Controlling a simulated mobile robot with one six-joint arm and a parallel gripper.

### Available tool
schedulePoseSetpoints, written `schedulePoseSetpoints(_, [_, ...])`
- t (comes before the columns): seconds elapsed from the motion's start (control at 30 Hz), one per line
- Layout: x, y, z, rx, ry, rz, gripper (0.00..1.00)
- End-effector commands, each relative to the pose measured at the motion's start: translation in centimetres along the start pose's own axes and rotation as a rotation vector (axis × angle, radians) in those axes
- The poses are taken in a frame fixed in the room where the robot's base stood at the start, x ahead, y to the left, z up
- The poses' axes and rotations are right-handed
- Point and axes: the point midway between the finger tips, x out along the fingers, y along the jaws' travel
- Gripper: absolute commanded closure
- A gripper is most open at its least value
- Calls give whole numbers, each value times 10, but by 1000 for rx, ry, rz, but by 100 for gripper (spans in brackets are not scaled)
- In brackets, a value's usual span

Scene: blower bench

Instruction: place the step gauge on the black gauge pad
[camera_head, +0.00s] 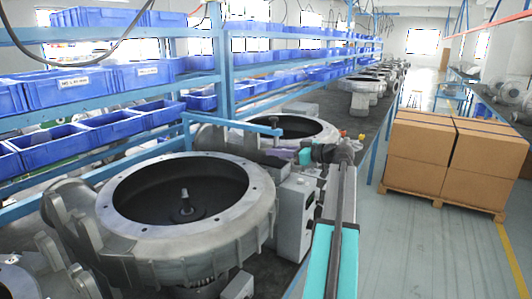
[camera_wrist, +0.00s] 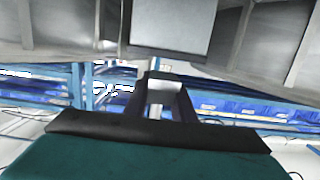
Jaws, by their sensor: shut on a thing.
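My gripper (camera_wrist: 165,98) shows in the wrist view as two dark fingers shut on a small light grey piece, which looks like the step gauge (camera_wrist: 165,86). In the head view my arm reaches in from the lower right, and its dark end is above the bench beside the blower housings. The gauge cannot be made out there. I cannot pick out the black gauge pad in either view; the dark bench top is largely hidden by housings and my arm.
A large round blower housing (camera_head: 188,205) fills the near bench, with another housing (camera_head: 290,128) behind it. A grey box (camera_head: 294,215) stands close beside my arm. Blue bins (camera_head: 70,88) line the shelves at left. Cartons (camera_head: 420,145) stand on a pallet across the aisle.

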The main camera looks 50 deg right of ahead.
Motion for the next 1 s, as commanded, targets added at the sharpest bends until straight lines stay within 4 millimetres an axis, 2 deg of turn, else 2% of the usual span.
schedulePoseSetpoints(0.27, [7,-1,-2,0,1,-2,100])
schedulePoseSetpoints(0.57, [48,-1,-10,-1,1,-3,100])
schedulePoseSetpoints(0.7, [47,-1,4,2,0,-1,100])
schedulePoseSetpoints(1.0, [48,-1,7,-1,1,-2,100])
